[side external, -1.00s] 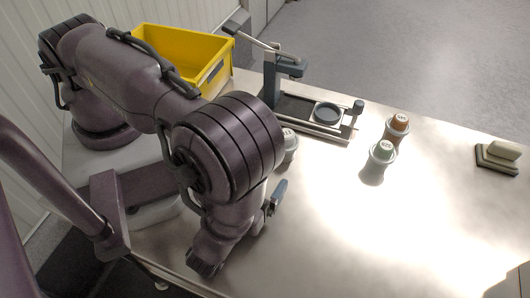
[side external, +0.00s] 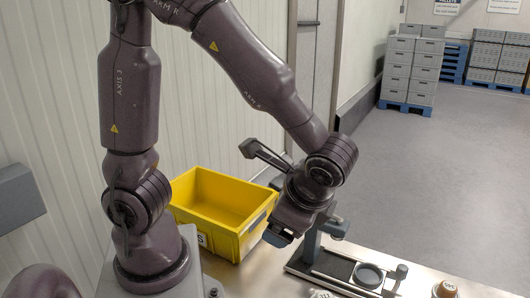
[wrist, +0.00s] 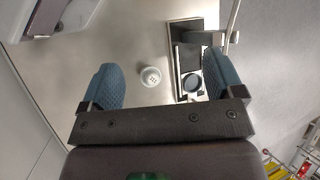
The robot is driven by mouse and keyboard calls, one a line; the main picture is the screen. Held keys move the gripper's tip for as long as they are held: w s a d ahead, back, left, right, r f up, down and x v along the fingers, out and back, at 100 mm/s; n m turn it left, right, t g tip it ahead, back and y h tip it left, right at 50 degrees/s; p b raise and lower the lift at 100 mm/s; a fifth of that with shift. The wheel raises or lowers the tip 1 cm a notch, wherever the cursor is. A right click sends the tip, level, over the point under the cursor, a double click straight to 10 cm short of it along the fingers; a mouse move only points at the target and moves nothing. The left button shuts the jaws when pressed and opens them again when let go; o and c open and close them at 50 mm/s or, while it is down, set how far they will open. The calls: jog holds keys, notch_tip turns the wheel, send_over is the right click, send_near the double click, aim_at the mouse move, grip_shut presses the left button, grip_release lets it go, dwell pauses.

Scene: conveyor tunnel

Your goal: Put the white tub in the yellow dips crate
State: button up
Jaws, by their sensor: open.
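The yellow crate (side external: 240,232) stands open at the left of the bench in the side view, a white label on its front partly hidden. It is not visible in the wrist view. A small pale tub (wrist: 150,76) with a whitish lid stands on the bench in the wrist view, below and apart from my fingers. A pale lid (side external: 320,294), likely the same tub, is cut by the bottom edge of the side view. My gripper (wrist: 160,66) is open and empty, its blue fingers spread. In the side view my gripper (side external: 279,236) hangs near the crate's right front corner.
A dark device (side external: 312,240) with a lever arm and a round plate (side external: 368,275) stands right of the crate, close to my gripper. A brown-lidded tub (side external: 446,289) is at the bottom right. Stacked grey crates (side external: 410,70) stand far back on the floor.

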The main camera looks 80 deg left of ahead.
jog(key=s+a+r+n+t+h, duration=0.2)
jog(key=r+n+t+h, duration=0.4)
jog(key=r, duration=0.4)
jog(key=shift+s+a+n+h, duration=0.3)
jog(key=shift+s+a+n, duration=0.1)
jog(key=shift+a+n, duration=0.15)
jog(key=shift+o, duration=0.4)
jog(key=shift+s+r+n+t, duration=0.1)
jog(key=shift+r+n+t, duration=0.15)
jog(key=shift+r+t, duration=0.1)
